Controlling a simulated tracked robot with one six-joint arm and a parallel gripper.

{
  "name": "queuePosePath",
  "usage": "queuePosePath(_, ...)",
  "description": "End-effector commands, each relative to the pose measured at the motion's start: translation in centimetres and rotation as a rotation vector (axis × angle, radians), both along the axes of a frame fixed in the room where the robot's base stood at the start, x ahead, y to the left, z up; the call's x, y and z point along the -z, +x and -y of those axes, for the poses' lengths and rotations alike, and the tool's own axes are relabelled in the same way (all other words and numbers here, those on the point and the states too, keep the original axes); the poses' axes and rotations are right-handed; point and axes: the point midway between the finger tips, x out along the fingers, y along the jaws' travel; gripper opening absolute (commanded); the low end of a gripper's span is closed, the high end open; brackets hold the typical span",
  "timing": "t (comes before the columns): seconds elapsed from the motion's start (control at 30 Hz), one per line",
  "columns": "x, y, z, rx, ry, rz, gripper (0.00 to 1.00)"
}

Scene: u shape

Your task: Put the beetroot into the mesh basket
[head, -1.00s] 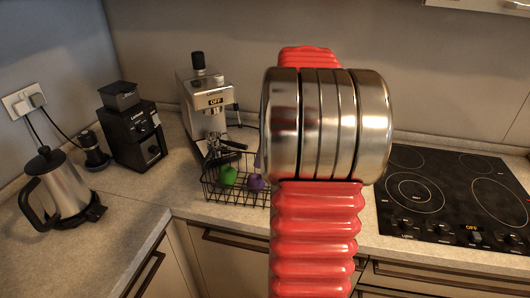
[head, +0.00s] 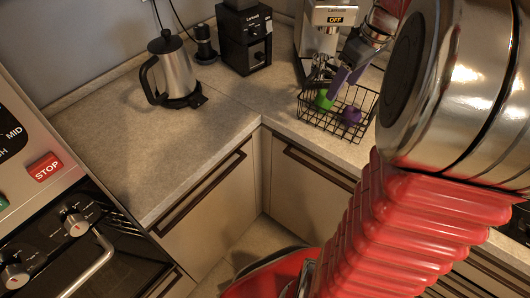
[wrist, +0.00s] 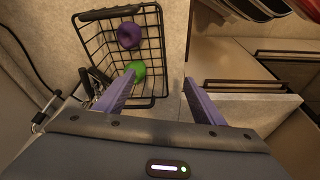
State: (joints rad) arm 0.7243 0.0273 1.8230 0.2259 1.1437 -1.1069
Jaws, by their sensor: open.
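The black mesh basket (head: 318,122) stands on the counter in front of the coffee machine. It also shows in the wrist view (wrist: 164,60). A round, dark purple thing that looks like the beetroot (wrist: 130,36) lies inside it, also seen in the head view (head: 351,115). A green item (wrist: 137,70) lies beside it in the basket. My gripper (wrist: 160,80) is open with nothing between its purple fingers. In the wrist view, one finger overlaps the basket and green item; the other appears to the right of the basket.
The coffee machine (head: 327,20) and black grinder (head: 244,38) stand behind the counter corner. A steel kettle (head: 173,68) stands on the left counter, whose front part is clear. An oven with knobs (head: 60,235) is at lower left.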

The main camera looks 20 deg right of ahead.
Motion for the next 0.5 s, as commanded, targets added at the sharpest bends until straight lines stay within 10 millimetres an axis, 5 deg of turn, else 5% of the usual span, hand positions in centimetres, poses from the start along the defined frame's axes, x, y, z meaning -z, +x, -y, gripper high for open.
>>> queuePosePath(0.1,-1.0,-0.2,-4.7,0.028,-0.016,0.012,0.63)
queuePosePath(0.5,-1.7,-3.7,-17.1,0.145,-0.030,0.079,0.63)
